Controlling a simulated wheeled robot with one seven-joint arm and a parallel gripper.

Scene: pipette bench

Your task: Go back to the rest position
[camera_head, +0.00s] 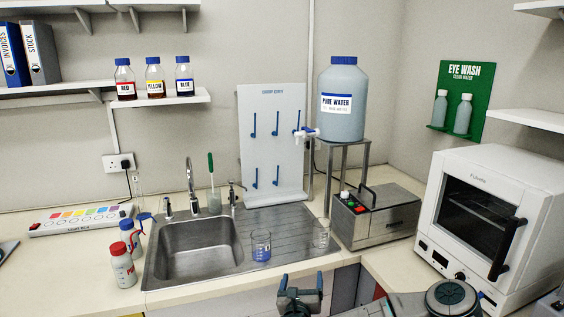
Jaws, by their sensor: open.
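My gripper (301,284) shows at the bottom centre, in front of the counter's front edge. Its two dark fingers stand apart with nothing between them. My arm enters from the bottom right. The gripper is clear of the sink and of the glassware behind it.
A steel sink (200,250) has a beaker with blue marks (261,246) and a clear beaker (321,236) on its drainer. Wash bottles (122,264) stand at left. A pure water tank (342,102), a steel bath (377,215) and a white oven (495,220) stand right.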

